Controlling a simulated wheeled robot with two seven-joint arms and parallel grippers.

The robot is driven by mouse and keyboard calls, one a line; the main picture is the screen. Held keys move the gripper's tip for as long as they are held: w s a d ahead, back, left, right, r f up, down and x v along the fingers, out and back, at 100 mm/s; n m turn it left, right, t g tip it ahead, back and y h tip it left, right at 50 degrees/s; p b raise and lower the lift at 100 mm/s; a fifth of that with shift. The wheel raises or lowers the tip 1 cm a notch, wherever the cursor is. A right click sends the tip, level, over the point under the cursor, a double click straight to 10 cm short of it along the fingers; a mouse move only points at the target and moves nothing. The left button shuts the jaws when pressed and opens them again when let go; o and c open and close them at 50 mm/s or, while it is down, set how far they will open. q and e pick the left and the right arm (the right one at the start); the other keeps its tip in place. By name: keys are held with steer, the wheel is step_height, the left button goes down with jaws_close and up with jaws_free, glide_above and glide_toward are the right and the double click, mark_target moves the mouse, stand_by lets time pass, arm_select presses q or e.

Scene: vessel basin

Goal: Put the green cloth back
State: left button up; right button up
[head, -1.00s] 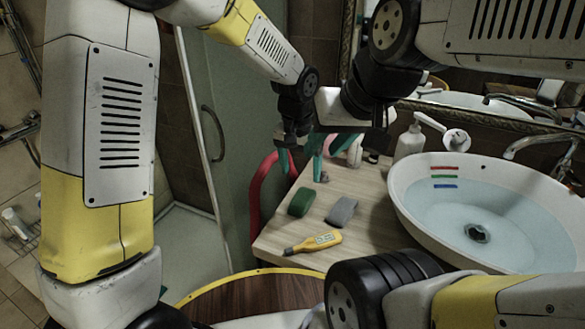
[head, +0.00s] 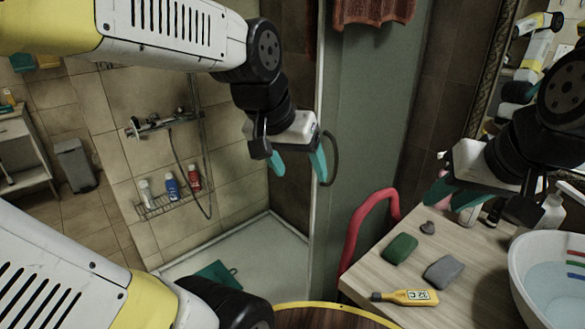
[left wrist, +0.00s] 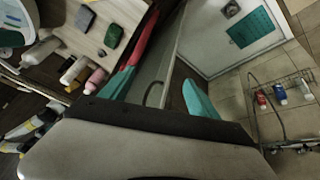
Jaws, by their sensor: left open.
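The green cloth (head: 217,274) is a flat teal piece lying on the shower tray floor, partly hidden by my arm in the head view. It also shows whole in the left wrist view (left wrist: 250,27), flat near the drain. My left gripper (head: 297,165) is open and empty in front of the shower's glass edge, above and to the right of the cloth and well apart from it. Its spread teal fingers show in the left wrist view (left wrist: 158,95). My right gripper (head: 453,194) is over the counter's back part, with its fingers apart and nothing seen between them.
The counter (head: 465,268) bears a green sponge (head: 400,248), a grey sponge (head: 443,271) and a yellow thermometer (head: 405,296). A red rail (head: 365,225) stands beside the glass panel (head: 375,110). A wire rack (head: 170,200) holds bottles. A dark red towel (head: 373,10) hangs above.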

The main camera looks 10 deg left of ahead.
arm_select(q)
steer(key=shift+n+t, duration=0.5)
steer(key=s+a, duration=0.1)
steer(key=s, duration=0.2)
steer(key=s+a, duration=0.1)
steer(key=shift+s+a+r, duration=0.1)
steer(key=shift+s+a, duration=0.05)
steer(key=shift+a, duration=0.2)
stand_by(0.3)
